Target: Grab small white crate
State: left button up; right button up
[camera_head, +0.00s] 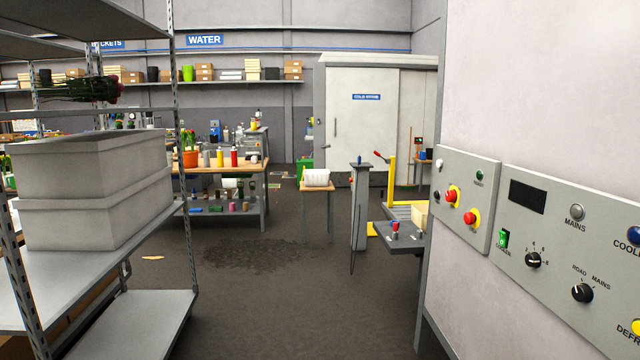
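A small white crate (316,178) sits on a small wooden-topped table (318,190) in the middle distance, a little right of the work table. It stands upright and looks pale or empty; its inside is too small to make out. Two large light-grey bins (90,210) are stacked on the metal shelf at the near left and are much bigger. Neither of my grippers shows in the head view.
A metal shelf rack (150,310) stands close on the left, and a wall with control panels (570,250) close on the right. The dark floor (290,300) between them is open, with a wet-looking patch (250,252). A grey post (359,210) stands right of the small table.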

aim_at(313, 177)
jog(key=i+l+z, duration=0.1)
jog(key=i, duration=0.5)
jog(key=i+z, duration=0.15)
jog(key=i, duration=0.45)
jog(key=i+z, duration=0.1)
jog(key=i, duration=0.5)
jog(key=i+z, duration=0.15)
jog(key=i, duration=0.45)
jog(key=i+j+z, duration=0.1)
jog(key=i, duration=0.5)
jog(key=i+j+z, duration=0.15)
jog(key=i, duration=0.4)
jog(key=i+j+u, duration=0.45)
jog(key=i+j, duration=0.2)
jog(key=j, duration=0.3)
jog(key=i+j+u, duration=0.45)
jog(key=i+j, duration=0.3)
jog(key=i+u, duration=0.1)
jog(key=i, duration=2)
